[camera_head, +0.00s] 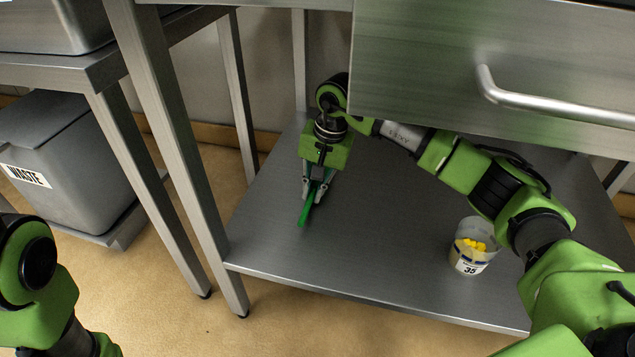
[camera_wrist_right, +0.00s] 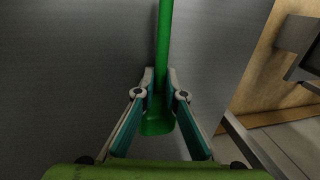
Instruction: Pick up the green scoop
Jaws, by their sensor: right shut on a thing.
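The green scoop (camera_head: 306,212) is at the left part of the steel lower shelf (camera_head: 380,240). Its long handle points toward the shelf's front edge in the head view. My right gripper (camera_head: 316,190) is shut on the green scoop. In the right wrist view, the fingers of the gripper (camera_wrist_right: 160,92) close from both sides on the scoop (camera_wrist_right: 165,45), near where the handle meets the wider part. The wider part lies between the fingers. I cannot tell whether the scoop touches the shelf. My left arm shows at the lower left, but its gripper is not in view.
A clear tub (camera_head: 468,262) labelled 35 with yellow pieces stands on the shelf at right, near my right arm. A steel drawer (camera_head: 440,70) with a handle hangs above. Table legs (camera_head: 185,150) stand at left. A grey waste bin (camera_head: 70,170) is further left.

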